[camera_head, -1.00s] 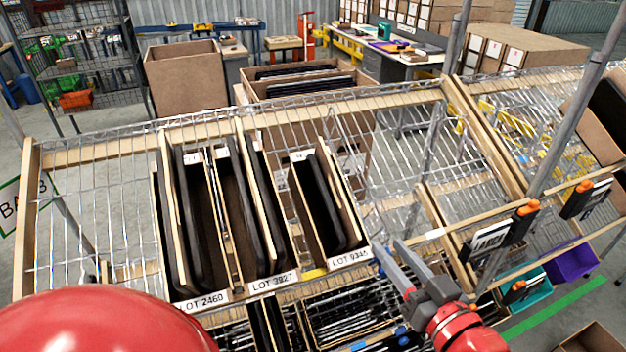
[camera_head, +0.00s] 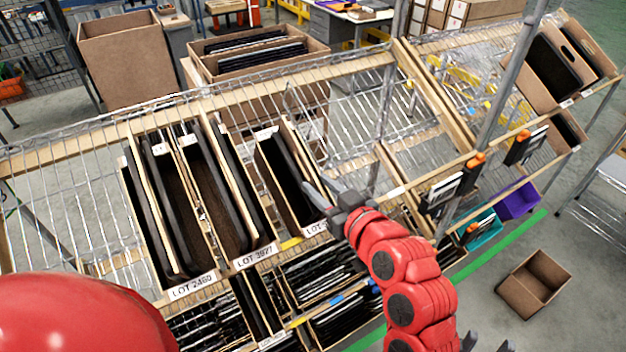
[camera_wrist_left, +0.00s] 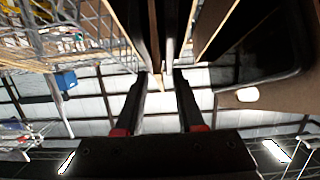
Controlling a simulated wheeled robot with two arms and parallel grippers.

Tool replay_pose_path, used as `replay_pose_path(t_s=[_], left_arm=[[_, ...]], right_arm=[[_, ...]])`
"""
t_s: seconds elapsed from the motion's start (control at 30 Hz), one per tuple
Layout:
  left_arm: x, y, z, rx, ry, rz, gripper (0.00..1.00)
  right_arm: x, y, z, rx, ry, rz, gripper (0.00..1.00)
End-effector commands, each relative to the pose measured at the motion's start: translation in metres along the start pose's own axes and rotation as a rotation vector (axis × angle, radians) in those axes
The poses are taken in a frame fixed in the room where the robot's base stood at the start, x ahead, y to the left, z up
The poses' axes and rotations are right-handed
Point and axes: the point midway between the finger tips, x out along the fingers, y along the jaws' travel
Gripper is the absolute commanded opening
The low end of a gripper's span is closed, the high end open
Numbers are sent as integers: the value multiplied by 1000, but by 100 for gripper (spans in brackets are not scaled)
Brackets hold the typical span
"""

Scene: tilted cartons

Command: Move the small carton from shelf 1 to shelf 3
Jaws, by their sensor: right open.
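A shorter brown carton (camera_head: 313,229) with a partly hidden LOT label and dark contents stands tilted on the sloping wire shelf, right of the longer cartons LOT 2460 (camera_head: 192,286) and LOT 3927 (camera_head: 256,256). My left gripper (camera_head: 318,190) is at this shorter carton's front right part. In the left wrist view its fingers (camera_wrist_left: 164,80) are spread apart, with carton edges just beyond the tips; I cannot tell whether they touch. My right gripper (camera_head: 488,343) shows only as open fingertips at the bottom edge, apart from the cartons.
The wire shelf right of the shorter carton (camera_head: 355,125) is bare. Tilted cartons (camera_head: 545,75) stand on the far right rack. An empty open carton (camera_head: 535,283) lies on the floor. A grey post (camera_head: 500,100) and black-orange label devices (camera_head: 525,147) stand at the right.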

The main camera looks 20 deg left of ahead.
Motion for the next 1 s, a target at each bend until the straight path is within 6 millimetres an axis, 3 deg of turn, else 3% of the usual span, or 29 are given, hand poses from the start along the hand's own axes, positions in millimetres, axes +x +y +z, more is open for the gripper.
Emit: replay_pose_path(t_s=[0.13,0.47,0.9,1.0], left_arm=[[10,0,1,-1,2,-2,38],[13,0,0,1,2,1,38],[13,0,0,1,2,1,0],[13,0,0,1,2,1,0]], right_arm=[[-5,0,1,0,0,0,50],[-5,0,1,0,1,0,50],[-5,0,1,0,1,0,50],[-5,0,1,0,0,0,50]])
